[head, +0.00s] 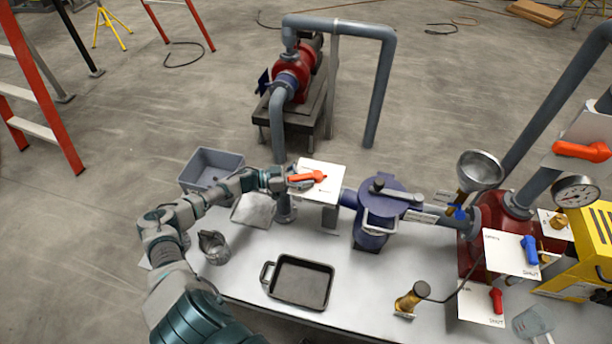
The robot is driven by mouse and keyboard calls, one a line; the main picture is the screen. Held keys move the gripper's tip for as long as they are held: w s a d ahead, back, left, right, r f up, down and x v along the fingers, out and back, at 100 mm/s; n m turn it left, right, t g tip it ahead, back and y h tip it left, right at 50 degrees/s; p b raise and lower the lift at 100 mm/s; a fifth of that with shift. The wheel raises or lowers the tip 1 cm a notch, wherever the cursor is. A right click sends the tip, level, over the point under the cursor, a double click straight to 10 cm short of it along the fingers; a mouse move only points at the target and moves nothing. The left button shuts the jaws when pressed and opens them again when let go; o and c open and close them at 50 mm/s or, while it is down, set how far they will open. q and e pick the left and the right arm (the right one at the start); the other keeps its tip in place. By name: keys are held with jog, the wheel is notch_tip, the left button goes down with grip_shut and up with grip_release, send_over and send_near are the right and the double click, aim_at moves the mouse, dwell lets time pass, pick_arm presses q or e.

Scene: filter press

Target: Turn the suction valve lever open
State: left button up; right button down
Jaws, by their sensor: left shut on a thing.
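An orange-red valve lever (310,178) lies across a white plate (322,190) in the middle of the head view, to the left of the blue strainer vessel. My left gripper (292,181) is at the lever's left end, shut on it. The fingers partly hide that end of the lever. Any lettering on this plate is too small to read. My right gripper is not in the view.
Other levers, blue (530,250) and red (497,300), sit at the right. A steel funnel (479,170) rises behind.

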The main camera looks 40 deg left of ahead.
pick_arm(q)
jog(key=v, duration=1.2)
